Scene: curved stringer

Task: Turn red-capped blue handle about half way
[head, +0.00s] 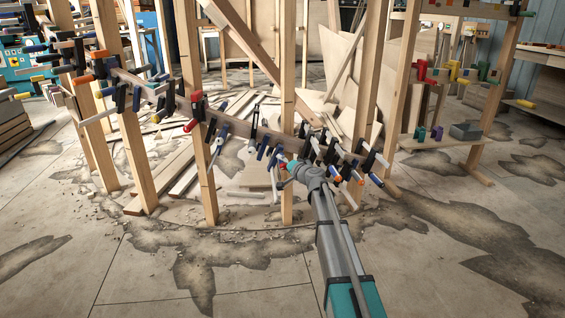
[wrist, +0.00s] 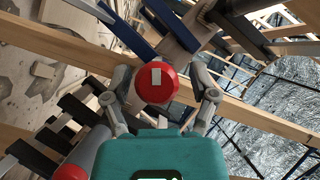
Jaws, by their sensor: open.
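The red cap (wrist: 156,82) of the handle faces the camera in the middle of the wrist view, with a pale rectangular mark on it, upright in the picture. The handle's blue body is mostly hidden behind the cap. My gripper (wrist: 163,88) is open, with one finger on each side of the cap; I cannot tell whether either finger touches it. In the head view my gripper (head: 290,168) is at the clamp row on the curved stringer (head: 235,122), and a small bit of red shows beside it.
Several clamps with blue, black and white handles crowd the stringer close to my gripper. Another red-ended handle (wrist: 70,172) lies at lower left in the wrist view. A wooden post (head: 287,110) stands just left of my gripper. Open floor (head: 430,270) lies at the front right.

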